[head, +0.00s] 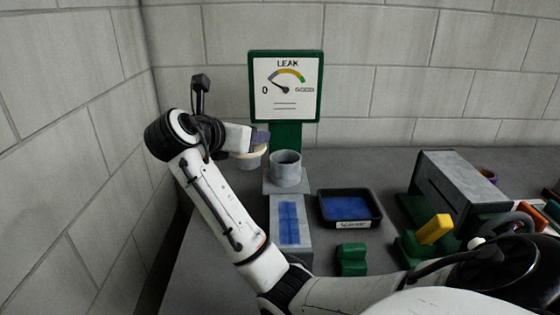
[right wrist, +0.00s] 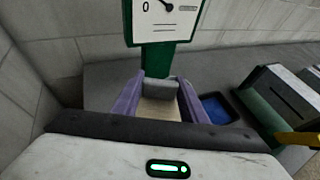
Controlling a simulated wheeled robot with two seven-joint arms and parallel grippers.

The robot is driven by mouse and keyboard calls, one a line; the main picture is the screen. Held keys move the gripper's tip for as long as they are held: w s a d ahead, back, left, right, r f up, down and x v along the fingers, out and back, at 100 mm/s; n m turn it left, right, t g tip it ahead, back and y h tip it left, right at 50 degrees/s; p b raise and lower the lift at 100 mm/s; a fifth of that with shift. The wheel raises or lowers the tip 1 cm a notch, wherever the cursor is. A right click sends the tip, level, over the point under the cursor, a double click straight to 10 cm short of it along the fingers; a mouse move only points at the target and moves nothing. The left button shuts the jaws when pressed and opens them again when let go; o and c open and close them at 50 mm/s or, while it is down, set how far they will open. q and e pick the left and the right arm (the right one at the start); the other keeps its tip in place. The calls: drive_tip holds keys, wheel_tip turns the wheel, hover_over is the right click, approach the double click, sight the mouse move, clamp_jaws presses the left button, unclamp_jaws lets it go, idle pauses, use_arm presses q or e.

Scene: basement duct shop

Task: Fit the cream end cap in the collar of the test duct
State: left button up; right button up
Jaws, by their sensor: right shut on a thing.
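The cream end cap (head: 249,154) is in my right gripper (head: 260,139), between its purple fingers. The cap is held flat with its narrower plug downward, left of the grey collar (head: 286,172) and around rim height, apart from it in the head view. The collar stands upright and open on the grey test duct (head: 306,239), which has blue strips on top. In the right wrist view the cream cap (right wrist: 158,110) shows between the fingers, with the grey collar (right wrist: 160,88) beyond it. My left gripper is not in view.
A leak gauge (head: 287,85) on a green post stands behind the collar; its needle points near 0. A black tray (head: 376,221) with a blue inside lies right of the duct. A green block (head: 352,259), a yellow block (head: 434,229) and a grey machine (head: 455,185) are further right.

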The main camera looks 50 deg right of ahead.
drive_tip(key=s+d+r+m+g+b, duration=0.15)
drive_tip(key=d+r+m+g, duration=0.3)
drive_tip(key=d, duration=0.65)
drive_tip(key=shift+n+h, duration=0.25)
drive_tip(key=shift+h, duration=0.15)
drive_tip(key=f, duration=0.6)
drive_tip(key=s+f, duration=0.1)
drive_tip(key=f, duration=0.3)
drive_tip(key=shift+d, duration=0.25)
drive_tip(key=shift+r, duration=0.1)
drive_tip(key=shift+f+p, duration=0.25)
drive_tip(key=shift+p, duration=0.25)
drive_tip(key=o, duration=1.1)
drive_tip(key=shift+f, duration=0.1)
